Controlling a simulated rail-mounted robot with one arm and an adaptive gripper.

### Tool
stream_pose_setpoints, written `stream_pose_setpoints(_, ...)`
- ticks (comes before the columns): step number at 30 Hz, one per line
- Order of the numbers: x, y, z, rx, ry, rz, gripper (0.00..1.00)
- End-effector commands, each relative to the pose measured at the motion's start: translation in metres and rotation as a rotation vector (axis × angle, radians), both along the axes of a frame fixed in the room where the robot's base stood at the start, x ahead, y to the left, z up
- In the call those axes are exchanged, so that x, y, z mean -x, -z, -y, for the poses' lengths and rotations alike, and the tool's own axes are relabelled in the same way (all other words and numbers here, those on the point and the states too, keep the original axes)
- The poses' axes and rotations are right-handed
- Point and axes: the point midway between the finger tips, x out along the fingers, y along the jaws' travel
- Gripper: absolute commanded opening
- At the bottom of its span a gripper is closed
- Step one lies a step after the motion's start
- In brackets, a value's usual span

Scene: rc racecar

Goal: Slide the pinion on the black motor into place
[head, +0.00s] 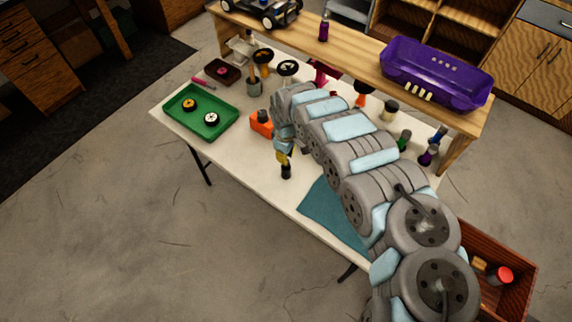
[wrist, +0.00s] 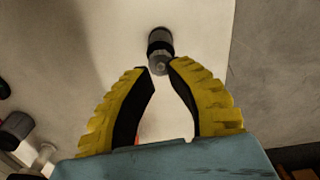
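A black motor (head: 286,171) stands on the white table, just below my gripper (head: 284,156) in the head view. In the wrist view the motor (wrist: 160,41) shows as a grey and black cylinder beyond my fingertips. My gripper (wrist: 162,72) has yellow fingers with black pads that lean toward each other. Their tips flank a small grey metal end piece in line with the motor. I cannot tell if this piece is the pinion or part of the motor, or whether the pads touch it.
A green tray (head: 228,124) with two small wheels lies at the left. An orange block (head: 261,123) stands close to my gripper. A teal mat (head: 322,211) lies partly under my arm. A raised wooden shelf (head: 350,56) with a purple car body (head: 437,72) runs along the back.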

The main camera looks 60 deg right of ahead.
Motion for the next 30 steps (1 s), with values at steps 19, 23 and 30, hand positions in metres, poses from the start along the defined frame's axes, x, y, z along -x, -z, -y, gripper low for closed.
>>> stream_pose_setpoints(19,-0.001,0.016,-0.001,0.0,-0.002,0.0,0.15)
stream_pose_setpoints(23,-0.001,0.017,-0.001,0.0,-0.002,0.0,0.15)
stream_pose_setpoints(30,-0.001,0.021,-0.001,0.0,-0.002,0.0,0.15)
